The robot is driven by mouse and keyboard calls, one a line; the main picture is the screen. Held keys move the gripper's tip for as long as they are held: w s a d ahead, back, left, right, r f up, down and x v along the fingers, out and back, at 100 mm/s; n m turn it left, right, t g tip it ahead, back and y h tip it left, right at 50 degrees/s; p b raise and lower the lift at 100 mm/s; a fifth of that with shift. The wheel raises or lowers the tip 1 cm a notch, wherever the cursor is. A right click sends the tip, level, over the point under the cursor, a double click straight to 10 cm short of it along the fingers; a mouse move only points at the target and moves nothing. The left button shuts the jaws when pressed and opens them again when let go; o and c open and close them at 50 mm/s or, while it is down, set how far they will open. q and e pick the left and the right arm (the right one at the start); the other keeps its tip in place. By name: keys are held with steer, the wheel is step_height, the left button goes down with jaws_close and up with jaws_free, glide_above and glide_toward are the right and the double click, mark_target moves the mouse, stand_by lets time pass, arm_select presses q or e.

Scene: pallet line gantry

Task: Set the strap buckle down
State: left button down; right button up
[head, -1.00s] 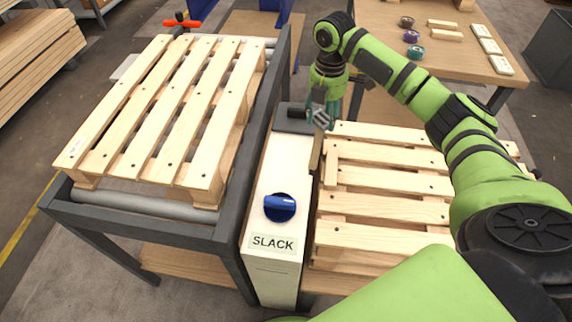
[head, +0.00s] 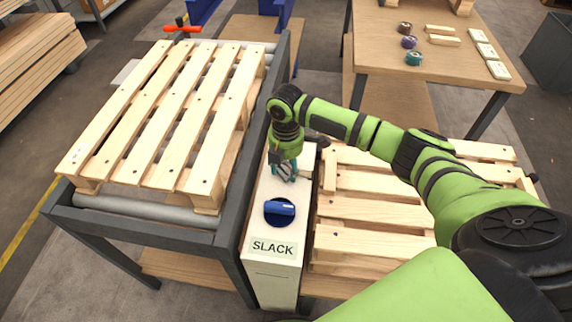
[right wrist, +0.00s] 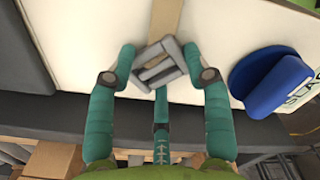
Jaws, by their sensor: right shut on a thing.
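The strap buckle (right wrist: 158,64) is a grey metal frame between the teal fingers of my right gripper (right wrist: 160,68) in the right wrist view. The fingers are shut on its two sides. A tan strap (right wrist: 168,16) runs from the buckle toward the top of that view. In the head view my right gripper (head: 285,173) points down over the white cabinet top (head: 266,184), behind the blue knob (head: 280,211). The buckle is hard to make out there. I cannot tell whether it touches the top. My left gripper is not in view.
A pallet (head: 168,118) lies on the roller frame (head: 228,238) at left. Another pallet (head: 370,212) is right of the cabinet. The knob also shows in the right wrist view (right wrist: 268,84), close to the fingers. A table (head: 380,50) stands behind.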

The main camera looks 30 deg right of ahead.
mark_target(286, 169)
steer(key=shift+f, duration=0.15)
steer(key=o, duration=1.2)
step_height(286, 169, up, 12)
steer(key=shift+r, duration=0.2)
